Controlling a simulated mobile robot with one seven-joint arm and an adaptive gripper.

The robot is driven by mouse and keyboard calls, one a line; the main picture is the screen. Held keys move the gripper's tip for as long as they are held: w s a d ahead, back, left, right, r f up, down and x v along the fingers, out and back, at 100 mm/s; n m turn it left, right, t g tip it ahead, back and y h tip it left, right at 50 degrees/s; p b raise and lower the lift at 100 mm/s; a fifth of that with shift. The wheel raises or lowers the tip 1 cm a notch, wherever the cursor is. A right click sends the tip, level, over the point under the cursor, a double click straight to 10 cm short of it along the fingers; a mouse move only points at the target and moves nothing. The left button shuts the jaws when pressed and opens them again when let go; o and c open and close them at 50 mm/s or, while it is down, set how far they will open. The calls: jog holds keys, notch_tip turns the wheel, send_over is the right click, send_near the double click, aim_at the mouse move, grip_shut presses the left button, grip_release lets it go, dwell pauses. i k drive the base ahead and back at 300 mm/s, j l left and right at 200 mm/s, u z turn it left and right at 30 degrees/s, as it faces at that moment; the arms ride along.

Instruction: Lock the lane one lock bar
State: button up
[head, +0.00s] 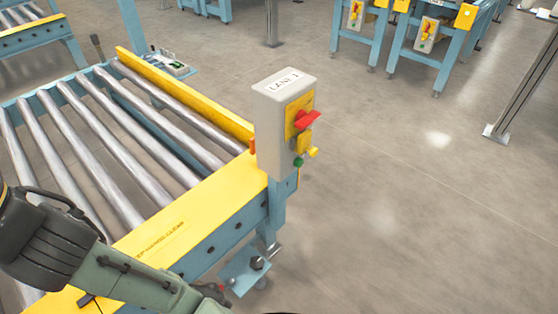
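A grey control box (268,125) labelled "LANE 1" stands on a blue post at the near corner of the roller conveyor. Its right face has a yellow plate with a red handle (307,120) sticking out to the right. Below are a yellow piece (313,152) and a green button (298,162); a small red part shows on the left side. A long yellow bar (185,95) runs along the conveyor's far side towards the box; I cannot tell whether it is the lock bar. My arm crosses the lower left, apart from the box; my gripper's fingers do not show.
Metal rollers (105,130) fill the blue conveyor frame, with a yellow guard plate (195,215) along its near edge. A blue bracket (250,272) juts out low. More blue stands are at the back, and a grey post (525,85) is at right. The floor right of the box is clear.

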aim_at(302, 141)
jog(key=k+l, duration=0.15)
jog(key=k, duration=0.5)
jog(key=k+u, duration=0.1)
jog(key=u, duration=1.55)
jog(key=z, duration=1.7)
